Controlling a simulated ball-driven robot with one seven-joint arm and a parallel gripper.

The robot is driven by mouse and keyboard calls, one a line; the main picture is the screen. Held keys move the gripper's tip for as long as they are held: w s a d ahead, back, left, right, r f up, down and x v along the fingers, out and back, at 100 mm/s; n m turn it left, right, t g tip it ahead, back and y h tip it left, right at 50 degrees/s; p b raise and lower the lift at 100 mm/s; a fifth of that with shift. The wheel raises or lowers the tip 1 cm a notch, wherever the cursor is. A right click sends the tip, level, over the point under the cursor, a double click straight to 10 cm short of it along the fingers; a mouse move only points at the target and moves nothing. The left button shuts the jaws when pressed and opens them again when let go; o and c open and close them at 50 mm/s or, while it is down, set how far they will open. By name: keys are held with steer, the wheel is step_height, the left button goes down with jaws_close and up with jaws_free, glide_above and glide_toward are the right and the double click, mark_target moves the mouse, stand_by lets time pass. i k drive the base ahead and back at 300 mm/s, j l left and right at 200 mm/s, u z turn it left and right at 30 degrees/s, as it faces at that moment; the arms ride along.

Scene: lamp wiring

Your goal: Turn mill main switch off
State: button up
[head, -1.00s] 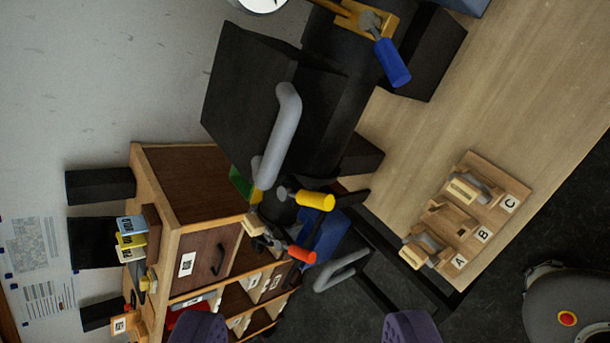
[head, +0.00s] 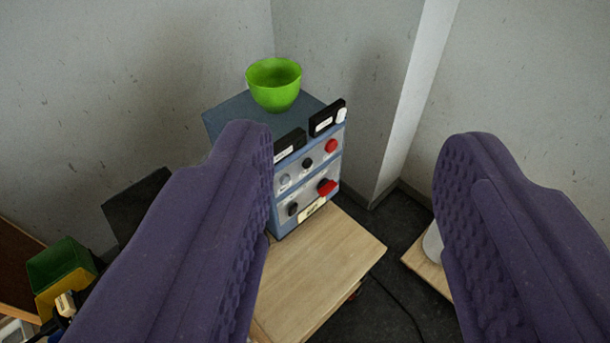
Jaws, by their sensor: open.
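A blue-grey control box (head: 276,219) stands on the end of a wooden bench, near the corner of the room. Its front panel carries several knobs and buttons. A red rotary switch (head: 327,187) sits low on the right of the panel, above a yellowish label. A red button (head: 331,146) is at the upper right, and black knobs (head: 293,209) and (head: 307,163) are also on the panel. Which one is the main switch cannot be read. My gripper (head: 355,150) is open and empty, its two purple fingers wide apart in front of the box. The left finger hides part of the box.
A green bowl (head: 274,84) stands on top of the box. The wooden bench top (head: 323,262) is bare in front of it. Green and yellow bins (head: 62,272) are at the lower left. A cable (head: 400,305) lies on the dark floor.

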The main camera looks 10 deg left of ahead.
mark_target(325, 186)
steer(key=i+z, duration=0.25)
steer(key=i, duration=0.85)
